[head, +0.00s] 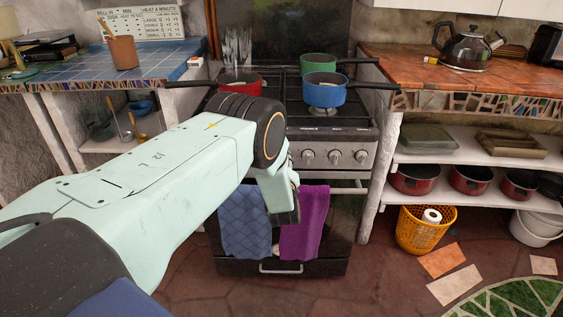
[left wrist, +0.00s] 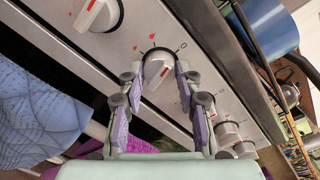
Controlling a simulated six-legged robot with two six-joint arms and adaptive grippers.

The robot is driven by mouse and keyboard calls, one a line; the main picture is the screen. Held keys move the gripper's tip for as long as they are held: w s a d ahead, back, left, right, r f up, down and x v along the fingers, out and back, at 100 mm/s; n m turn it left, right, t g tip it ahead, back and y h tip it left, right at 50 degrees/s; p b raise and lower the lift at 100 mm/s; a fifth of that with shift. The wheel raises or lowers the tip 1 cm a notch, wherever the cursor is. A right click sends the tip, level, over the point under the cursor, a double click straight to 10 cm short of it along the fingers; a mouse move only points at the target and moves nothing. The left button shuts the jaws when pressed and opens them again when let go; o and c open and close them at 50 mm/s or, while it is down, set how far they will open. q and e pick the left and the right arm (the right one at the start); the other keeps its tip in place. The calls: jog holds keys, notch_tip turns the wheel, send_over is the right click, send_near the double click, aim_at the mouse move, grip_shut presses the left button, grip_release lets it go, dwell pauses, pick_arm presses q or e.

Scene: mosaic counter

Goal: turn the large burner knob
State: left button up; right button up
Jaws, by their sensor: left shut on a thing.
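In the left wrist view a white knob (left wrist: 158,74) with a red mark on its face sits on the stove's pale control panel (left wrist: 187,50). Red flame marks and a 0 are printed around it. My left gripper (left wrist: 165,66) has its fingers on either side of this knob and is shut on it. Another white knob (left wrist: 98,14) is at the upper left, with smaller knobs (left wrist: 228,131) at the lower right. In the head view three knobs (head: 334,157) show; my left arm hides the panel's left part. I cannot tell which knob is the large burner's. My right gripper is not in view.
A blue pot (head: 325,90), a green pot (head: 318,63) and a red pan (head: 240,79) stand on the stove, with handles sticking out. A blue towel (head: 243,222) and a purple towel (head: 305,222) hang on the oven front, below the panel.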

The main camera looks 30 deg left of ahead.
pick_arm(q)
jog(key=shift+d+f+m, duration=0.1)
jog(key=shift+d+m, duration=0.05)
jog(key=shift+m, duration=1.05)
jog(key=o, duration=1.1)
jog(key=shift+o, duration=0.2)
jog(key=v, duration=1.2)
